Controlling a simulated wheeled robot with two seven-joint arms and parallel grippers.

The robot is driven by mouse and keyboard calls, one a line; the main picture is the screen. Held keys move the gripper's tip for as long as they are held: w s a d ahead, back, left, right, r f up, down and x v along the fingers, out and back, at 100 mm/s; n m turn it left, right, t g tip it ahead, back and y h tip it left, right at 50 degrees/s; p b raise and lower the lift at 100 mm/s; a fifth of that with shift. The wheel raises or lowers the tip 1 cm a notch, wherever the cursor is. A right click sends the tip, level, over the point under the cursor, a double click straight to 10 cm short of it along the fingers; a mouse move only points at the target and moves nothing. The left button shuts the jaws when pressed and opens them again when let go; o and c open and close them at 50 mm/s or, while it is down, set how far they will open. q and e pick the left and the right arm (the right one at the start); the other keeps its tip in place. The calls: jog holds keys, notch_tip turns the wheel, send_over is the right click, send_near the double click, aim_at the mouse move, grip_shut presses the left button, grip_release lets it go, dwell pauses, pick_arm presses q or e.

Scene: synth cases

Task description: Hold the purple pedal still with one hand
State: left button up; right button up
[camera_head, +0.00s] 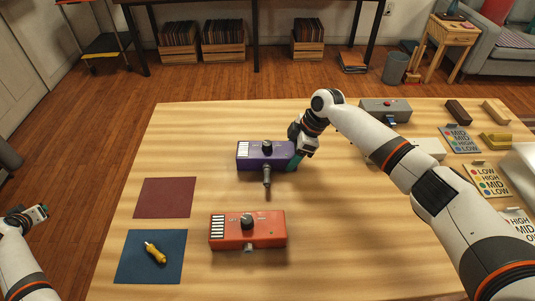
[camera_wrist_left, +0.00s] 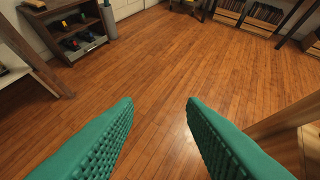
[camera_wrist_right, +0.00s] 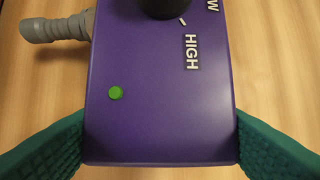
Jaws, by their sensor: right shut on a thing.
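The purple pedal (camera_head: 262,158) lies on the table with a black knob on top and a grey plug (camera_head: 267,178) at its near side. My right gripper (camera_head: 294,160) is shut on the pedal's right end. In the right wrist view the purple pedal (camera_wrist_right: 160,85) fills the middle, with a green dot and the word HIGH. The teal fingers of the right gripper (camera_wrist_right: 160,150) press against its two opposite sides. My left gripper (camera_head: 40,212) is off the table's left side. In the left wrist view the left gripper (camera_wrist_left: 160,115) is open and empty, above the wooden floor.
An orange pedal (camera_head: 248,230) lies nearer on the table. A yellow-handled screwdriver (camera_head: 155,253) lies on a blue mat (camera_head: 130,270), below a maroon mat (camera_head: 165,197). A grey pedal (camera_head: 385,107) and several label cards (camera_head: 459,139) are at the right. The table's far left is clear.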

pick_arm(q)
jog(key=w+a+r+t+y, duration=0.1)
jog(key=w+a+r+t, duration=0.15)
jog(key=r, duration=1.15)
jog(key=w+a+r+t+y, duration=0.1)
jog(key=w+a+r+t, duration=0.15)
jog(key=r, duration=1.05)
jog(key=w+d+f+m+h, duration=0.1)
jog(key=w+d+h, duration=0.25)
jog(key=d, duration=0.35)
jog(key=w+d+f+m+h, duration=0.1)
jog(key=w+d+f+h, duration=0.1)
jog(key=w+d, duration=0.35)
jog(key=m+g+h, duration=0.5)
jog(key=g+h, duration=0.5)
jog(key=g, duration=0.2)
send_near(267, 158)
jog(key=s+a+f, duration=0.1)
jog(key=s+f, duration=0.1)
jog(key=s, duration=0.3)
jog(key=shift+x, duration=4.5)
jog(key=shift+r, duration=0.1)
